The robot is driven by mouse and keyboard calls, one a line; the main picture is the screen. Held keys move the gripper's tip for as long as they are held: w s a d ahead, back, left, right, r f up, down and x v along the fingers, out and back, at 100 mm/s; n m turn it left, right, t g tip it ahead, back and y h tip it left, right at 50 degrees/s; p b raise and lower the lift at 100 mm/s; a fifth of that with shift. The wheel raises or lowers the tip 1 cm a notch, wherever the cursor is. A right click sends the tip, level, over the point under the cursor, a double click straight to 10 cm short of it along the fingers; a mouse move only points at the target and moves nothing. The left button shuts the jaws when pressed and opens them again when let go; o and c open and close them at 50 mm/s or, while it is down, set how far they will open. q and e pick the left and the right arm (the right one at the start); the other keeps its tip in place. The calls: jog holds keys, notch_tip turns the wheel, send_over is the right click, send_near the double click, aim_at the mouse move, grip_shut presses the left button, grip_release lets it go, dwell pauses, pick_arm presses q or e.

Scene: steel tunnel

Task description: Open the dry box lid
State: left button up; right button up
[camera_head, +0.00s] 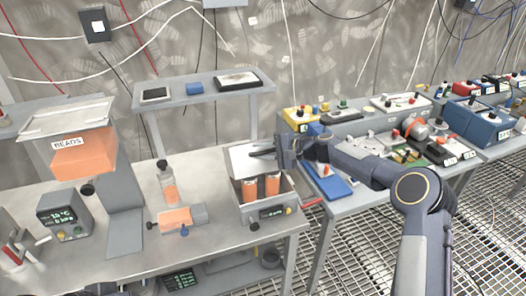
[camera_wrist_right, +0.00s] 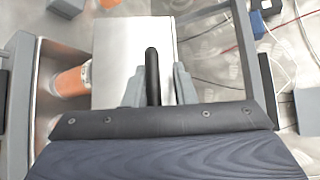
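The dry box (camera_head: 262,212) is a grey open-topped box with a small display, on the left bench, with orange-filled jars (camera_head: 250,190) inside. Its pale lid (camera_head: 243,160) stands raised and tilted above the opening. My right gripper (camera_head: 262,154) is at the lid's right side. In the right wrist view the lid (camera_wrist_right: 130,35) is a pale plate ahead. A black bar, seemingly the handle (camera_wrist_right: 152,72), stands between the fingers of my right gripper (camera_wrist_right: 160,82). A gap shows on the bar's right, so the fingers look open around it. My left gripper is not in view.
A bead bin (camera_head: 85,150) and a bottle (camera_head: 168,185) stand left of the box. A raised shelf (camera_head: 200,95) is behind. The right bench (camera_head: 350,200) is crowded with devices.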

jog(key=shift+o, duration=0.7)
jog(key=shift+d, duration=0.1)
